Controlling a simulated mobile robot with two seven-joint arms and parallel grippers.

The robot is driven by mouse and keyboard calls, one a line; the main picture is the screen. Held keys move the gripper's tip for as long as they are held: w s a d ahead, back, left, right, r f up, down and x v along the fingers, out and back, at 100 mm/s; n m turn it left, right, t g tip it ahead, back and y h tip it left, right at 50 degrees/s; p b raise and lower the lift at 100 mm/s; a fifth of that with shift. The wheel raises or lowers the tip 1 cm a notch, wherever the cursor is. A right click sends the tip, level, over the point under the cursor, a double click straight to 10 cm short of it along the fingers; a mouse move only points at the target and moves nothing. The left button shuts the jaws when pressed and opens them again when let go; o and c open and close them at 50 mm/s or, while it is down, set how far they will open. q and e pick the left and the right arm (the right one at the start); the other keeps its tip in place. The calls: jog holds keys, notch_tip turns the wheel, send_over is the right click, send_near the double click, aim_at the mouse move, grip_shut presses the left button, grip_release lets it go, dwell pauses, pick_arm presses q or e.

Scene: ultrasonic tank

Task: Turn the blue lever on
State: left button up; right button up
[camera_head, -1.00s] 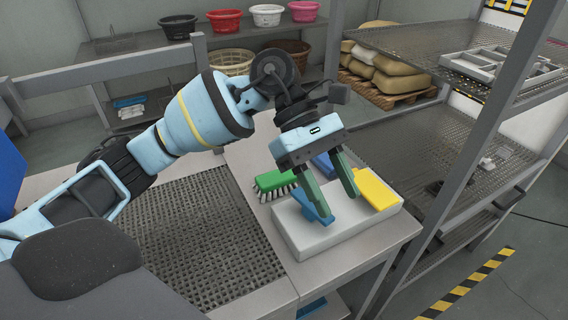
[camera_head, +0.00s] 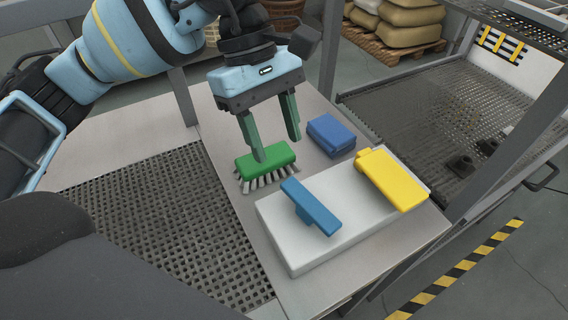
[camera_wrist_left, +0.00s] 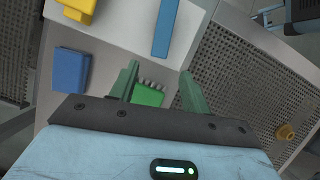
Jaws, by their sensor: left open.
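The blue lever (camera_head: 311,207) is a flat blue bar on the white box (camera_head: 290,253), slanting from upper left to lower right. It also shows in the left wrist view (camera_wrist_left: 163,28). A yellow lever (camera_head: 393,180) sits on the right part of the same box. My left gripper (camera_head: 277,149) is open and empty, behind the blue lever and apart from it. Its fingers are over and beside a green brush (camera_head: 266,161). In the left wrist view my gripper's fingers (camera_wrist_left: 158,88) stand apart with the green brush (camera_wrist_left: 147,95) between them. My right gripper is not in view.
A blue block (camera_head: 331,136) lies behind the white box. A perforated metal surface (camera_head: 165,225) is left of the box. A metal rack post (camera_head: 500,130) rises on the right, with a mesh shelf (camera_head: 420,120) beyond. Sacks (camera_head: 408,22) are on a pallet behind.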

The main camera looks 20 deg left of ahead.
aim_at(288, 182)
pick_arm(q)
jog(key=x, duration=0.5)
jog(key=shift+d+f, duration=0.1)
jog(key=shift+f, duration=0.3)
jog(key=shift+d+f, duration=0.1)
jog(key=shift+f, duration=0.2)
jog(key=shift+c, duration=0.5)
jog(key=c, duration=0.9)
jog(key=shift+s, duration=0.1)
